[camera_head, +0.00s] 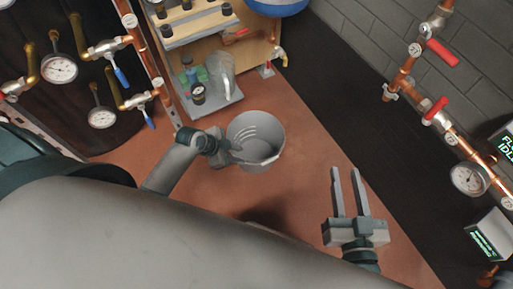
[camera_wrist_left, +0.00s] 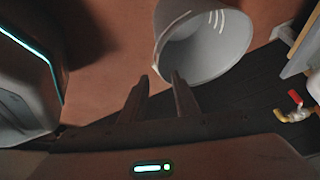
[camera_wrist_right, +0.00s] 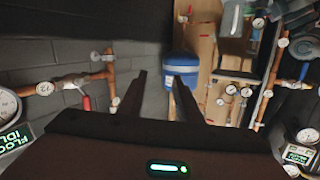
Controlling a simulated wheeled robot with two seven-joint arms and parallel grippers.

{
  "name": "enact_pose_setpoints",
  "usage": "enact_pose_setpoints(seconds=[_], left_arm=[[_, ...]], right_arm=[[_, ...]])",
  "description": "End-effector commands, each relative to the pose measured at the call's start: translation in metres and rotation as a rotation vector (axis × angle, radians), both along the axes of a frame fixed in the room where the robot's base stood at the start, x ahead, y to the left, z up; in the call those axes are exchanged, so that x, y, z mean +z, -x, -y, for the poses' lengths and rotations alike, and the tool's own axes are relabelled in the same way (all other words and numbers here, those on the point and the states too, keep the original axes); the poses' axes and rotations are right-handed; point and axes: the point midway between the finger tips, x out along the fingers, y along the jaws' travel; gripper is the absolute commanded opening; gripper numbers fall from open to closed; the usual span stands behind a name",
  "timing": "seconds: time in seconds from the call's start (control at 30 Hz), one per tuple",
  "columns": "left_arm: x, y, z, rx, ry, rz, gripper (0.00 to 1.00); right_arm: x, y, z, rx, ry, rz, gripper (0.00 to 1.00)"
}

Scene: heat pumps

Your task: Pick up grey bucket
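The grey bucket (camera_head: 262,129) stands on the reddish floor in the head view, its open mouth facing up and a thin handle at its rim. My left gripper (camera_head: 236,151) is at the bucket's left side, with its fingers overlapping the bucket in that view. In the left wrist view the bucket (camera_wrist_left: 225,45) lies just beyond the open, empty fingers (camera_wrist_left: 159,80). The right fingertip is close to the rim; I cannot tell whether it touches. My right gripper (camera_head: 347,172) is open and empty, to the right of the bucket. Its spread fingers also show in the right wrist view (camera_wrist_right: 155,78).
A wooden stand (camera_head: 240,57) with bottles and a grey tray (camera_head: 222,105) is behind the bucket. Copper pipes with gauges are at left and right (camera_head: 445,125). A blue tank (camera_head: 277,6) is at the top. Floor between the bucket and my right gripper is clear.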

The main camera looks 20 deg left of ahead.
Motion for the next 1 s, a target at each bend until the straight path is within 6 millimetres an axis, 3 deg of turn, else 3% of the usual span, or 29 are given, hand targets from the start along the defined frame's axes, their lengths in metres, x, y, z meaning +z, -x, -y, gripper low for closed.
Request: enact_pose_setpoints(seconds=[0.37, 1.0], left_arm=[[-0.015, -0.006, 0.006, 0.003, 0.003, -0.002, 0.28], [-0.074, -0.033, 0.031, 0.003, 0.002, -0.001, 0.28]], right_arm=[[0.013, -0.001, -0.003, -0.001, -0.024, 0.081, 0.31], [0.091, 0.023, -0.011, -0.011, -0.170, 0.503, 0.31]])
